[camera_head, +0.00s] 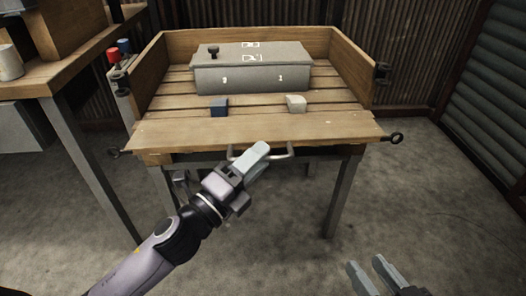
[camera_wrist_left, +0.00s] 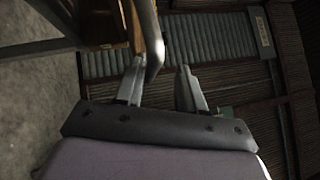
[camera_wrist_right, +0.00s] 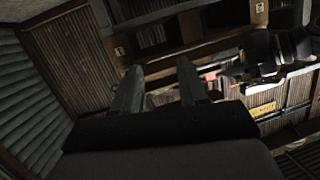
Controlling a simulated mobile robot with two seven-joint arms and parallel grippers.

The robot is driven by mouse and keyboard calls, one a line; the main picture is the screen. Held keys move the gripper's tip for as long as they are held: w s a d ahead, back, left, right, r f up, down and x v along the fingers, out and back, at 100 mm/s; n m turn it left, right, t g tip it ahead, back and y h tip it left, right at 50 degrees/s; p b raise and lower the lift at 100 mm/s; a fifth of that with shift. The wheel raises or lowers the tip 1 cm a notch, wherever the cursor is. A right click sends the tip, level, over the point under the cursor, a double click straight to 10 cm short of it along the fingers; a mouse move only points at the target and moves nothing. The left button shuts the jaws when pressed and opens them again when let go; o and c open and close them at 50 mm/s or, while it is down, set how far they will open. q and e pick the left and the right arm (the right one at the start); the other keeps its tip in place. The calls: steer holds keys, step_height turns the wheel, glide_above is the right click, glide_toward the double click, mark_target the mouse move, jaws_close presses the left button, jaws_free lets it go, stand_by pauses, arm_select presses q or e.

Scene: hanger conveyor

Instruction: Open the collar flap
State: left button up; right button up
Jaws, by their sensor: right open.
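The wooden collar (camera_head: 160,68) stands around a slatted table, with walls at the left, back and right. Its front board, the flap (camera_head: 215,130), lies about flat and outward, with an eye hook at each end. A grey bar handle (camera_head: 284,155) is on its front edge. My left gripper (camera_head: 257,153) is at this handle, its fingers apart. In the left wrist view the handle (camera_wrist_left: 150,40) reaches down close to the open fingers (camera_wrist_left: 160,83); contact is unclear. My right gripper (camera_head: 371,268) is open and empty low at the lower right, away from the flap.
A grey box (camera_head: 255,78) with a dark knob sits inside the collar. A blue block (camera_head: 219,105) and a pale block (camera_head: 296,103) lie before it. A wooden bench (camera_head: 50,75) stands left. The floor in front and to the right is clear.

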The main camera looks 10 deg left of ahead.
arm_select(q)
steer(key=shift+v, duration=2.3)
arm_select(e)
steer(key=shift+w+a, duration=0.1)
steer(key=shift+a, duration=0.05)
